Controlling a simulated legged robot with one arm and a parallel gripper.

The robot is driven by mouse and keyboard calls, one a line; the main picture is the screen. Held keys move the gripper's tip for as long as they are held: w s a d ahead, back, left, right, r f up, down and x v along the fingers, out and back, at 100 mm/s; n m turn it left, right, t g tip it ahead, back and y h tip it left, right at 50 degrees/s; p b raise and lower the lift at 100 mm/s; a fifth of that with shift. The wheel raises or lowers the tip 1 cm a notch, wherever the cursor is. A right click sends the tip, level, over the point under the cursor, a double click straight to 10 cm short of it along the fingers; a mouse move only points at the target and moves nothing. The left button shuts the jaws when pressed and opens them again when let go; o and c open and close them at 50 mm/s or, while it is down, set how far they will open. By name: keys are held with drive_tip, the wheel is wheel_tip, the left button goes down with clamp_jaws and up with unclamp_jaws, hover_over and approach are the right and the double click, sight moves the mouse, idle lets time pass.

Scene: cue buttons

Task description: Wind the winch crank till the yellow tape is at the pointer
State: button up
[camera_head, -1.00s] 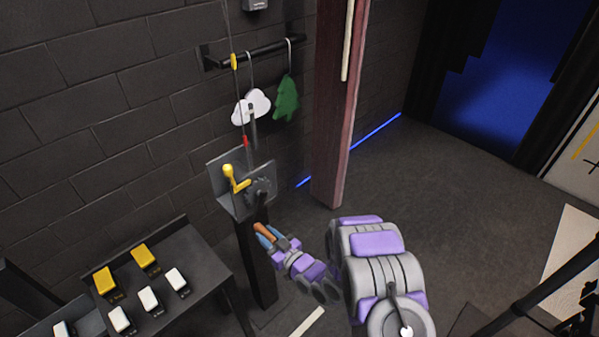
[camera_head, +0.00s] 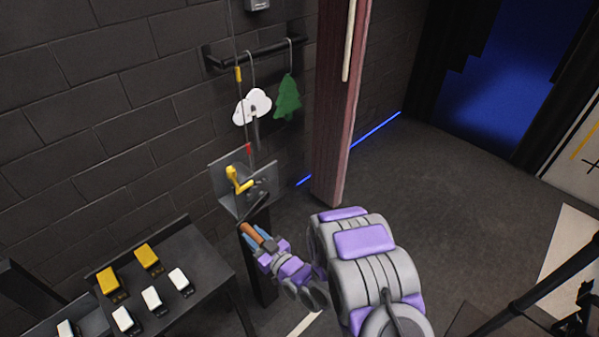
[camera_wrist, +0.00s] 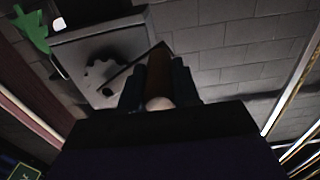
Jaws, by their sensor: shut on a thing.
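The winch (camera_head: 226,200) is a grey bracket on a dark post by the wall. My gripper (camera_head: 259,239) is shut on this handle, which also shows between the dark fingers in the wrist view (camera_wrist: 158,72). A thin line runs up from the winch. Yellow tape (camera_head: 238,74) is high on it, near the wall rail, and a red mark (camera_head: 248,149) is just above the bracket. A yellow lever (camera_head: 237,180) sits on the winch. I cannot clearly pick out the pointer.
A dark table (camera_head: 195,258) with yellow and white pedals stands at left. A white cloud (camera_head: 252,106) and green tree (camera_head: 287,97) hang from the rail (camera_head: 268,52). A reddish post (camera_head: 335,110) stands right of the winch. Open floor (camera_head: 450,200) lies farther right.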

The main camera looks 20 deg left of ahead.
drive_tip(key=r, duration=0.1)
drive_tip(key=s+r, duration=0.1)
drive_tip(key=shift+a+r, duration=0.15)
drive_tip(key=shift+r, duration=0.15)
drive_tip(key=shift+f, duration=0.1)
wheel_tip(320, 180, up, 5)
drive_tip(key=shift+w+r+p, duration=0.1)
drive_tip(key=shift+r+p, duration=0.1)
drive_tip(key=shift+p, duration=0.85)
drive_tip(key=w+r, duration=0.1)
drive_tip(key=d+r+p, duration=0.1)
drive_tip(key=r, duration=0.1)
drive_tip(key=w+r, duration=0.1)
drive_tip(key=shift+w+d+r, duration=0.2)
drive_tip(key=shift+w+r, duration=0.05)
drive_tip(key=shift+w, duration=0.1)
